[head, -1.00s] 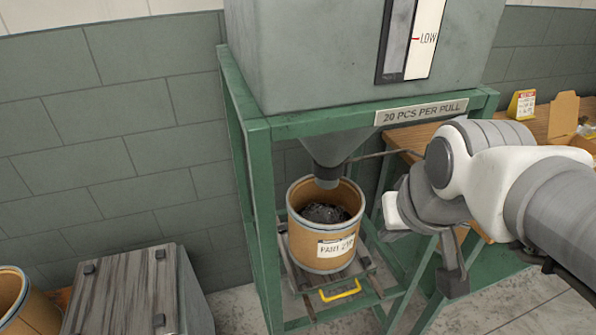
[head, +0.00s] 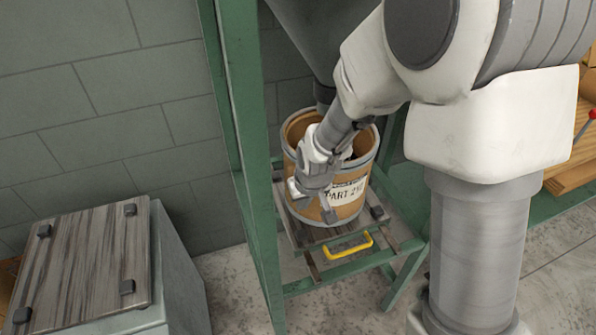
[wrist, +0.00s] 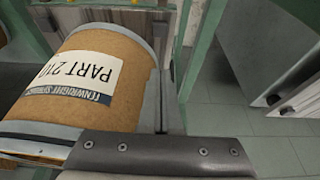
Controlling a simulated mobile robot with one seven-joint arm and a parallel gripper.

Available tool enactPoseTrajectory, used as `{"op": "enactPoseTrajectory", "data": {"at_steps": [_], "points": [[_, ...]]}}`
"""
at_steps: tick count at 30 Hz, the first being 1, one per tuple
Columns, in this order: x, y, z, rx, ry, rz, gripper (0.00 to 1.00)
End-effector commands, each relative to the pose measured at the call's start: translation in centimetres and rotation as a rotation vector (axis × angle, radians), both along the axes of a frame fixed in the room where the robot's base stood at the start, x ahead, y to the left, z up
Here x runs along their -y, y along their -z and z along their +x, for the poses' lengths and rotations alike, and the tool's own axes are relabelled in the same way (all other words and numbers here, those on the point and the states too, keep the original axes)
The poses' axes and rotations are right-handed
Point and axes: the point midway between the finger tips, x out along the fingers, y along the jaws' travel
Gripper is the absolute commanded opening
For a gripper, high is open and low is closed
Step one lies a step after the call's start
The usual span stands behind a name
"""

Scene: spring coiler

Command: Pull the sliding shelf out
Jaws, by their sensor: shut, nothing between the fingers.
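The sliding shelf (head: 297,236) is a low wooden board inside the green stand, with a yellow handle (head: 347,246) on its front edge. A brown drum labelled "PART 210" (head: 344,203) stands on it. My gripper (head: 328,214) is in front of the drum, above and a little left of the handle and apart from it. It is shut and empty. In the wrist view the drum (wrist: 95,75) fills the left side, and my gripper's dark body (wrist: 160,155) crosses the bottom. Whether the gripper touches the drum cannot be told.
The green stand's front-left post (head: 245,150) rises left of the shelf. A grey box with a wooden lid (head: 85,255) stands at the lower left. A hopper (head: 310,35) hangs above the drum. Bare floor (head: 340,295) lies before the shelf.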

Motion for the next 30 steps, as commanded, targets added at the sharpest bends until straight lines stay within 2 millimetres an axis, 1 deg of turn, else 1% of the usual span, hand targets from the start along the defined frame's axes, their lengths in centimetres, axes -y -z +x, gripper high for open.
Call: {"op": "enactPoseTrajectory", "data": {"at_steps": [1,3,8,11,18,21,24,30], "points": [[-0.4,1.8,0.0,-0.006,-0.009,-0.002,0.00],[-0.8,2.8,0.1,-0.006,-0.017,-0.003,0.00],[-1.2,4.2,0.3,-0.008,-0.023,-0.004,0.00],[-1.3,5.4,0.6,-0.009,-0.023,-0.004,0.00],[-1.9,9.6,2.0,-0.009,-0.022,-0.005,0.00],[-2.0,11.1,2.5,-0.009,-0.022,-0.005,0.00],[-2.2,12.1,2.9,-0.007,-0.022,-0.004,0.00],[-2.3,12.9,3.2,-0.007,-0.022,-0.004,0.00]]}}
